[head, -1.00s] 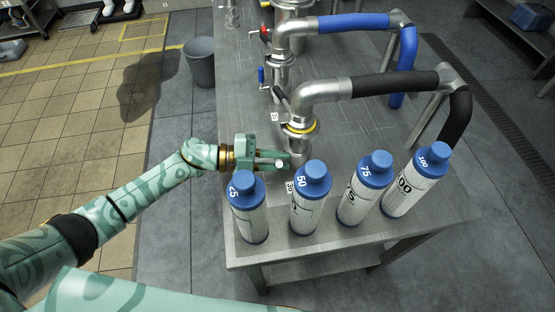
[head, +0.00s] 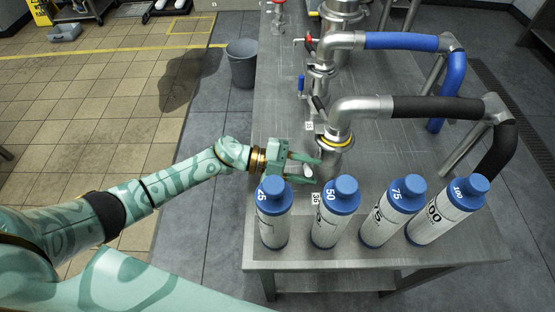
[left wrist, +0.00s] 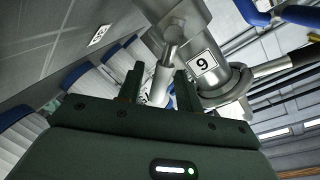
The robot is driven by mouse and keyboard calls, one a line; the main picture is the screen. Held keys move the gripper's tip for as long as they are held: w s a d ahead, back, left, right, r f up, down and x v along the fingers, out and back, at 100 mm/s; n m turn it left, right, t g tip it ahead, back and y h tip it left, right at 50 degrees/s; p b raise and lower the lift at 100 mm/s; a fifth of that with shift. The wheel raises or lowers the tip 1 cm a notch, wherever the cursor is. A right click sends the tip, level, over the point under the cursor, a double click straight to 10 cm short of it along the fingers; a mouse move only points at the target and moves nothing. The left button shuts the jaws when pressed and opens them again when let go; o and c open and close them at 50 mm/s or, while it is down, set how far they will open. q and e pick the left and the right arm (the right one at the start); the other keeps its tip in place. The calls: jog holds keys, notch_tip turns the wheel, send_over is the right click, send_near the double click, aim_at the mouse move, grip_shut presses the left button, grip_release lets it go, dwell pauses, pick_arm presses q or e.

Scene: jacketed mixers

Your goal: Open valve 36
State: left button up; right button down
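The metal valve pipe (head: 328,150) with a yellow ring stands on the steel table. A tag reading 36 (head: 316,198) lies on the table in front of it. My left gripper (head: 312,170) is beside the pipe's lower end, its two fingers apart. A pale handle (head: 307,172) shows between them. In the left wrist view, the light grey handle (left wrist: 161,82) lies between the fingers (left wrist: 160,88), with gaps visible. My right gripper is not in view.
Several blue-capped bottles, including the one marked 50 (head: 336,215), stand close in front of the gripper. A black-sleeved hose (head: 440,107) and a blue-sleeved hose (head: 400,41) run right from the pipes. A grey bin (head: 242,63) stands on the floor left of the table (head: 273,110).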

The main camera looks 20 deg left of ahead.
pick_arm(q)
jog(key=v, duration=1.6)
jog(key=shift+a, duration=0.2)
jog(key=shift+s+r, duration=0.1)
jog(key=shift+s, duration=0.05)
jog(key=shift+c, duration=0.2)
